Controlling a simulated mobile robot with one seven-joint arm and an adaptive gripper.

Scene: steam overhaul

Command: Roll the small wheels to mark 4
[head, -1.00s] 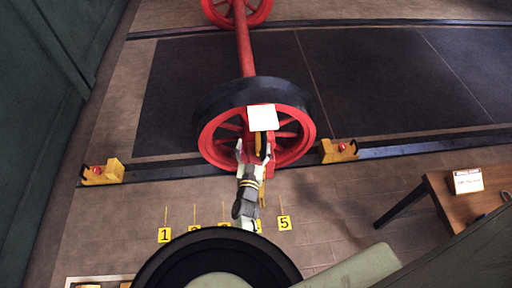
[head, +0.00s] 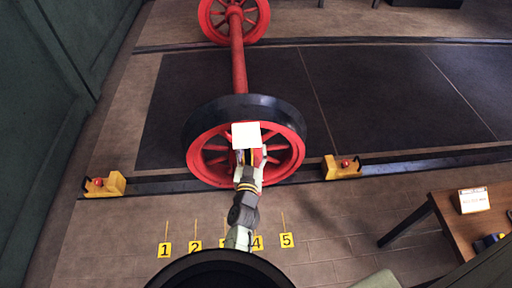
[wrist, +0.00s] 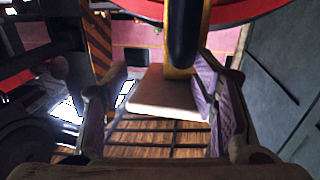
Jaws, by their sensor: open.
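The small wheels (head: 203,135) are a red spoked wheelset with dark tyres. The near wheel stands on the near rail, the far wheel (head: 219,13) at the top, joined by a red axle (head: 238,58). Yellow floor marks run in front, among them mark 4 (head: 257,243); mark 3 is mostly hidden by my arm. The near wheel's hub appears slightly left of mark 4 in the picture. My gripper (head: 250,155) is open at the near wheel's face, by a white plate (head: 246,135). In the wrist view, the plate (wrist: 165,95) lies between my open fingers; contact is unclear.
Yellow stops with red knobs sit on the near rail at left (head: 104,185) and right (head: 342,167) of the wheel. A wooden table (head: 455,215) with a small sign (head: 474,200) stands at right. The rail is clear between wheel and stops.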

